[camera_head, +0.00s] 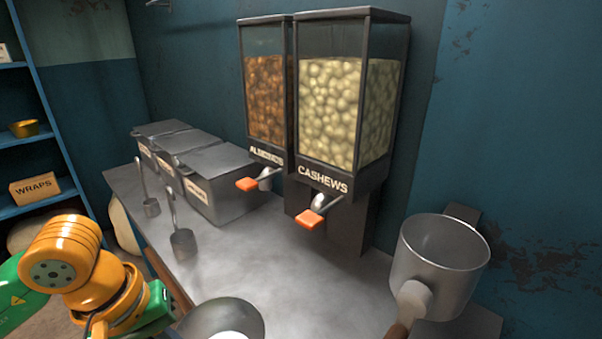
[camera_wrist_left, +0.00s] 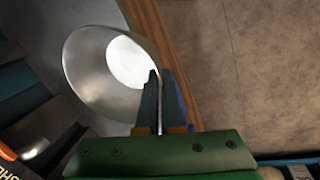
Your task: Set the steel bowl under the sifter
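The steel bowl (camera_head: 240,311) shows at the bottom edge of the head view, partly cut off, with a bright white area inside; I cannot tell whether that is contents or shine. In the left wrist view the bowl (camera_wrist_left: 88,78) lies at the fingertips. My left gripper (camera_wrist_left: 160,72) is closed on its rim, one finger inside and one outside. In the head view my left arm comes in from the left and its fingers are hidden. The sifter, a metal cylinder (camera_head: 458,282) with a handle toward me, is at the right by the wall. My right gripper is out of view.
Two dispensers, almonds (camera_head: 266,100) and cashews (camera_head: 340,105), stand at the back with orange levers jutting forward. Lidded metal bins (camera_head: 222,180) and scoops (camera_head: 184,243) occupy the left of the counter (camera_head: 290,275). The counter between bowl and sifter is clear.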

